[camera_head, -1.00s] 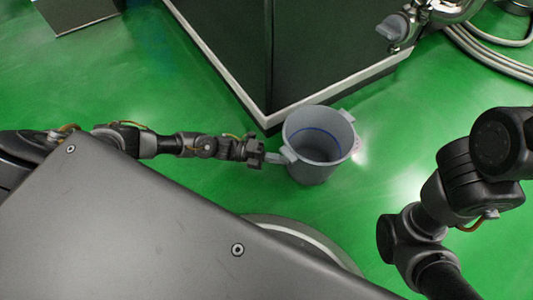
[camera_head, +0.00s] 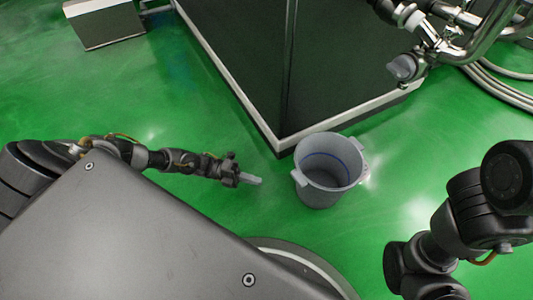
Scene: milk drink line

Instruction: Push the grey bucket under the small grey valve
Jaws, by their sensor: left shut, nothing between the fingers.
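The grey bucket (camera_head: 322,188) stands upright and open on the green floor, just in front of the dark cabinet's near corner. A blue line runs round its inside. My left gripper (camera_head: 252,181) is shut and empty, pointing right at the bucket's left side with a gap of floor between them. The small grey valve (camera_head: 403,67) sits on steel pipework at the upper right, up and to the right of the bucket. My right arm comes in at the lower right; its gripper is not visible.
The dark cabinet (camera_head: 240,62) with a pale base edge stands behind the bucket. Steel pipes (camera_head: 470,45) and pale hoses (camera_head: 500,85) fill the upper right. A grey box (camera_head: 104,24) is at the upper left. The green floor right of the bucket is clear.

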